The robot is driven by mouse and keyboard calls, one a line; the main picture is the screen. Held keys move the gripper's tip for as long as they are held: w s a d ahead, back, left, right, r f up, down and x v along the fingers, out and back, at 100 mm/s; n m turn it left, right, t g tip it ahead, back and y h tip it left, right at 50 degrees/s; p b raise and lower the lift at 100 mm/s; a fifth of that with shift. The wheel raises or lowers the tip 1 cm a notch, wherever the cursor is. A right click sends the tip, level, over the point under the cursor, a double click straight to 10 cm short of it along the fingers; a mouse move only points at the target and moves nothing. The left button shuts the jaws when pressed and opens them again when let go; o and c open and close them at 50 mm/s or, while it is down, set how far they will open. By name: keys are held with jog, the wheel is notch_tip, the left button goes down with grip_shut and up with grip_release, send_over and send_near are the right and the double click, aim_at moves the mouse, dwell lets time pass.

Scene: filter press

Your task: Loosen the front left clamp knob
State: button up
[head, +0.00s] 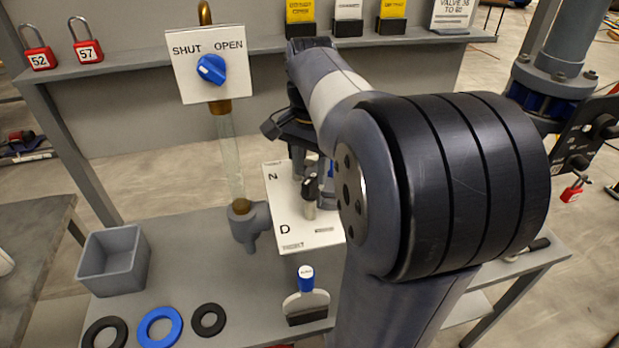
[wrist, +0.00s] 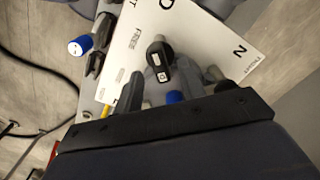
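A white plate (wrist: 203,35) lettered D, N and FREE lies under my gripper in the wrist view. It also shows in the head view, below the shelf (head: 287,205). A black-topped knob (wrist: 160,58) with a small white label stands over the plate; a black-topped upright part (head: 310,187) shows there in the head view. My gripper (wrist: 177,88) has its two fingers apart, near the black knob, with a blue round part (wrist: 175,97) showing between them. I see no contact. Which part is the front left clamp knob, I cannot tell. My arm hides much of the press.
A blue SHUT/OPEN valve knob (head: 211,69) is at the upper left. Red padlocks (head: 88,50) stand on the shelf.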

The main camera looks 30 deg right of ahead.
aim_at(311, 178)
jog(key=shift+f, duration=1.6)
grip_shut()
